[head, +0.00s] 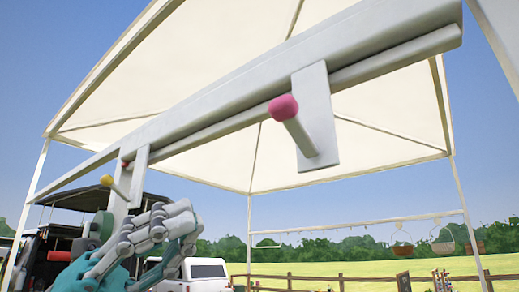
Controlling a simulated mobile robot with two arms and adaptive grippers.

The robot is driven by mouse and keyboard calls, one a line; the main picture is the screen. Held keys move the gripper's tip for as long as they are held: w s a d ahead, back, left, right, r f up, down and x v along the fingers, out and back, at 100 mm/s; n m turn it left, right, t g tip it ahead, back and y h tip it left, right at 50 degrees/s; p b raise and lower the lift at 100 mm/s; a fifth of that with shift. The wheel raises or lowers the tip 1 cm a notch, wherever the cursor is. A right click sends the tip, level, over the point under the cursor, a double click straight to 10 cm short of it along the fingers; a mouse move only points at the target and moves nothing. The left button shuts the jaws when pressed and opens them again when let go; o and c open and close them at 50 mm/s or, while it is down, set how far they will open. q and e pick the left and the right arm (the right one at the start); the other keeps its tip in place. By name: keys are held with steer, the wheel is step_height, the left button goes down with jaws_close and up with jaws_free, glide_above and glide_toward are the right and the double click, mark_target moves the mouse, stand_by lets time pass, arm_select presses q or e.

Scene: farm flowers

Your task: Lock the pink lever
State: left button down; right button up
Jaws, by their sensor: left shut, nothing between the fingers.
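The pink lever (283,107) has a pink knob on a light grey rod. The rod sticks out from a grey plate (318,115) that hangs below a long grey beam (240,85), in the upper middle of the head view. The knob end points up and to the left, toward me. My left gripper (188,222) is at the lower left, well below and left of the pink lever and apart from it. Its fingers are shut with nothing between them. My right gripper is not in view.
A yellow-tipped lever (107,181) is on another plate at the left, close above my left gripper. A white canopy (230,75) spans overhead. Vehicles, including a white one (207,270), a wooden fence (330,279) and hanging baskets (402,249) stand behind. Open air separates the gripper from the pink lever.

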mark_target(296, 129)
arm_select(q)
steer(key=w+a+r+p+x, duration=0.1)
steer(key=p+x, duration=0.6)
steer(key=x, duration=0.5)
steer(key=shift+w+d+r, duration=0.25)
steer(key=shift+w+r, duration=0.2)
steer(key=shift+r, duration=0.15)
